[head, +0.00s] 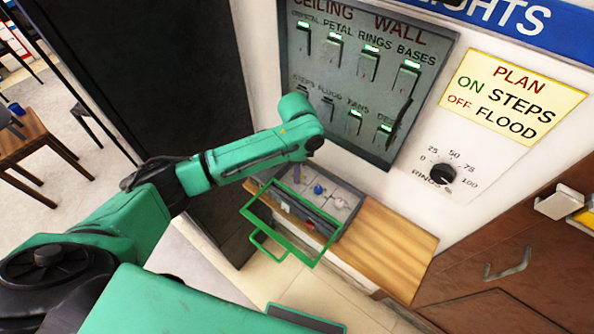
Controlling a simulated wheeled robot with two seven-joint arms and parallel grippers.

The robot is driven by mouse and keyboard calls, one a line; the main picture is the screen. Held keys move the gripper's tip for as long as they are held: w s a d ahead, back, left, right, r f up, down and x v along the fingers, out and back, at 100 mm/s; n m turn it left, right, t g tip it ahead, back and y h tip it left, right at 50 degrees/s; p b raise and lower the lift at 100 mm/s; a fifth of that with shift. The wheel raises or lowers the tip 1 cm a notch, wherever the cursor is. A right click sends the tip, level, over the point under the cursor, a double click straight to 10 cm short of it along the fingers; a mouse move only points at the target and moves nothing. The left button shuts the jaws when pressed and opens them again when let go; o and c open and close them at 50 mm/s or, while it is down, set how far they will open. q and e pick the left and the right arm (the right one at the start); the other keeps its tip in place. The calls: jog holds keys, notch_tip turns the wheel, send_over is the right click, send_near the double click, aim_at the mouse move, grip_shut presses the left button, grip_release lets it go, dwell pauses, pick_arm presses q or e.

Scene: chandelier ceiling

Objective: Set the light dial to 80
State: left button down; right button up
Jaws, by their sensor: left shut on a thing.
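The light dial (443,173) is a black round knob on the white wall, labelled RINGS, with a scale from 0 to 100. Its pointer is too small to read. My left arm reaches in from the left and ends in front of the wall, left of the dial and well apart from it. My left gripper (297,174) points down beyond the wrist, above the tray on the wooden shelf, and is mostly hidden by the wrist. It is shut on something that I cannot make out. My right gripper is not in view.
A grey switch panel (345,70) with several switches and green lights hangs above the shelf (390,240). A yellow sign (510,98) is above the dial. A tray (345,190) with small parts and a green handled frame (262,236) are below. Wall around the dial is clear.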

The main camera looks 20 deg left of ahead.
pick_arm(q)
jog(key=m, duration=0.6)
jog(key=shift+w, duration=0.15)
jog(key=m, duration=0.6)
jog(key=shift+w, duration=0.1)
jog(key=shift+m, duration=0.3)
jog(key=c, duration=0.7)
grip_release()
jog(key=shift+o, duration=0.2)
notch_tip(320, 180, up, 15)
jog(key=b, duration=0.2)
jog(key=shift+f+b, duration=0.2)
jog(key=shift+b, duration=0.2)
